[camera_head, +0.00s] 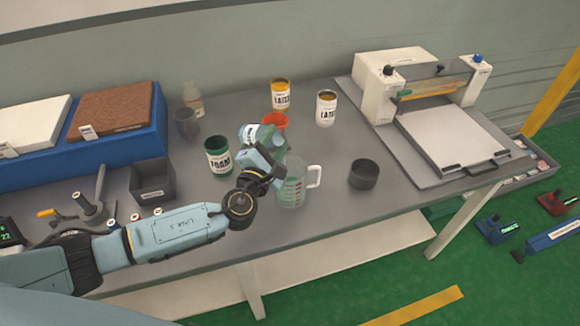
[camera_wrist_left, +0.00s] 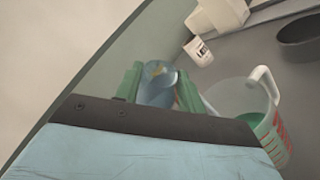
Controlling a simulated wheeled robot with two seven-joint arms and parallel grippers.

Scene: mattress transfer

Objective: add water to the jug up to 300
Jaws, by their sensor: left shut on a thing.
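The clear jug (camera_head: 291,192) with a pale handle and red markings stands upright on the grey table. It also shows in the wrist view (camera_wrist_left: 273,132), with green at its lower part; the liquid level against the marks is too small to read. My left gripper (camera_head: 268,150) is shut on a pale blue container (camera_head: 247,133) with dark lettering, beside and above the jug's upper left. In the wrist view the bluish container (camera_wrist_left: 158,85) sits between the green finger pads, tilted. I cannot tell whether anything flows from it. My right gripper is not in view.
A green FOAM can (camera_head: 218,158) stands left of the gripper, an orange cup (camera_head: 275,121) behind it. Yellow (camera_head: 280,97) and white (camera_head: 326,110) LATEX cans stand further back. A dark bowl (camera_head: 364,175) is right of the jug, before a press (camera_head: 440,140).

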